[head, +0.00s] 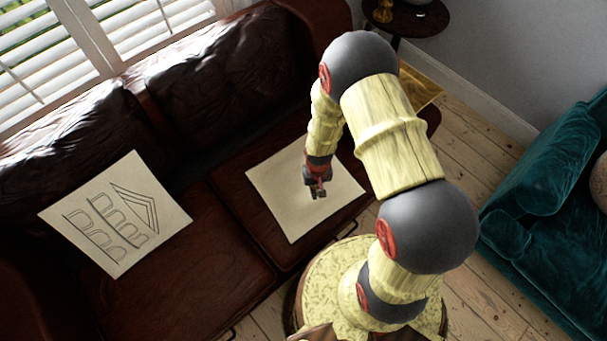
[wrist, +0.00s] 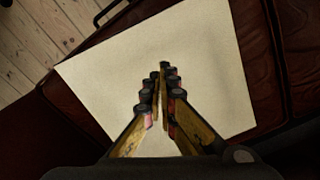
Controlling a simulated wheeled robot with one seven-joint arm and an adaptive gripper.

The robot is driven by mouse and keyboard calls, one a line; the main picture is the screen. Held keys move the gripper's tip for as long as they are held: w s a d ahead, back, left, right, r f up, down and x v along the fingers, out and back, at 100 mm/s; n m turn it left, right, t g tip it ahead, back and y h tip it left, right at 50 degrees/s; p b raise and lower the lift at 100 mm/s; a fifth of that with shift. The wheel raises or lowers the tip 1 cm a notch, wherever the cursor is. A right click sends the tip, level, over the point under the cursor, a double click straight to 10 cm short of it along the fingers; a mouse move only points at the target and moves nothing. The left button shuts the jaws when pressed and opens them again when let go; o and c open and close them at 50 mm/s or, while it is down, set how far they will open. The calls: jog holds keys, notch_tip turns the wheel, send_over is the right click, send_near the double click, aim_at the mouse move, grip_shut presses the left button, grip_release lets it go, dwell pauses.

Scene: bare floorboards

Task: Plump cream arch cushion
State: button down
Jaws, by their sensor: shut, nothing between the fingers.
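A square cream cushion with dark line-drawn arches (head: 140,243) lies on the left seat of the dark leather sofa in the head view, tilted towards the backrest. A second cream cushion (head: 275,195), with no pattern visible, lies on the right seat. My gripper (head: 317,190) is over this plain cushion, pointing down. In the wrist view the plain cushion (wrist: 205,50) fills the middle, and my gripper (wrist: 163,72) is shut with its fingertips together and empty. Whether the fingertips touch the cushion, I cannot tell. The arch cushion is out of the wrist view.
The brown leather sofa (head: 195,235) stands under a shuttered window (head: 60,50). A teal velvet seat (head: 545,200) is at the right. A dark round side table (head: 420,20) stands at the top. Bare floorboards (head: 485,140) lie between the sofa and the teal seat.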

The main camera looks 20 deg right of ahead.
jog(key=b, duration=0.4)
send_over(314, 203)
jog(key=shift+d+f, duration=0.1)
jog(key=shift+f, duration=2.8)
jog(key=shift+f, duration=0.6)
jog(key=shift+r, duration=0.1)
notch_tip(314, 203, up, 10)
jog(key=p, duration=0.7)
jog(key=shift+f, duration=0.25)
jog(key=shift+w, duration=0.1)
jog(key=w+a+b, duration=0.1)
jog(key=w+a, duration=0.4)
jog(key=a, duration=0.5)
jog(key=shift+w+a, duration=0.15)
jog(key=shift+w, duration=0.2)
jog(key=shift+f+b, duration=2.8)
jog(key=shift+f, duration=1.45)
